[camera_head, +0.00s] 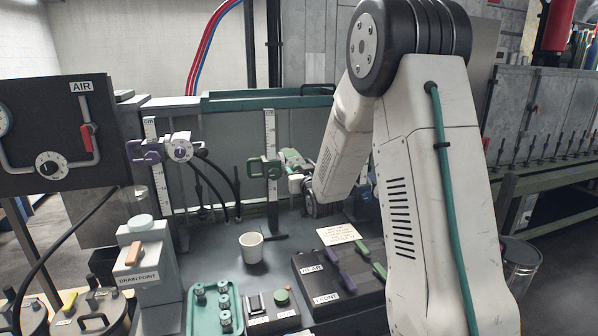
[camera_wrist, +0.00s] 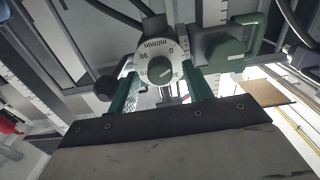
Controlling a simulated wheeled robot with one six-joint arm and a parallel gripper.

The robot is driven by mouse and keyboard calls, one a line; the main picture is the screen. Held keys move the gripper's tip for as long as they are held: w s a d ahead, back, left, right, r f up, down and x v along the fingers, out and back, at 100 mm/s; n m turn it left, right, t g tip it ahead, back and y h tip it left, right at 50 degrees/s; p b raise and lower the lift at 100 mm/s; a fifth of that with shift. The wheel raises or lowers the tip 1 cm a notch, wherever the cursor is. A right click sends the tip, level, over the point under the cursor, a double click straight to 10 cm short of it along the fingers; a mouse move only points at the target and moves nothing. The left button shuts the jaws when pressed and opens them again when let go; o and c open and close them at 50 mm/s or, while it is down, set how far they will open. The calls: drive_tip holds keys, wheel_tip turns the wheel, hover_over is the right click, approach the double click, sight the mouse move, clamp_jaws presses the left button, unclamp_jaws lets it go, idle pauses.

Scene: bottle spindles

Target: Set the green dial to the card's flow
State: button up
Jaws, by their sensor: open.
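Numbers including 0, 70 and 90 show upside down; the exact setting cannot be read. My gripper (camera_wrist: 162,76) is open, its two green fingers on either side of the knob with gaps visible; contact is not clear. A green clamp block (camera_wrist: 229,47) is beside the dial. In the head view my gripper (camera_head: 297,165) is by the green clamp (camera_head: 265,168) on the right ruler post. The card (camera_head: 338,234) lies behind the black box, its writing too small to read.
A purple clamp with a white dial (camera_head: 180,147) is on the left post. A white cup (camera_head: 251,247), a green tray (camera_head: 213,310) with several small parts and a black box (camera_head: 340,284) with levers stand in front. A grey drain box (camera_head: 148,262) is at left.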

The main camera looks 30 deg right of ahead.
drive_tip(key=shift+w+d, duration=0.1)
drive_tip(key=shift+w, duration=0.2)
drive_tip(key=c, duration=1)
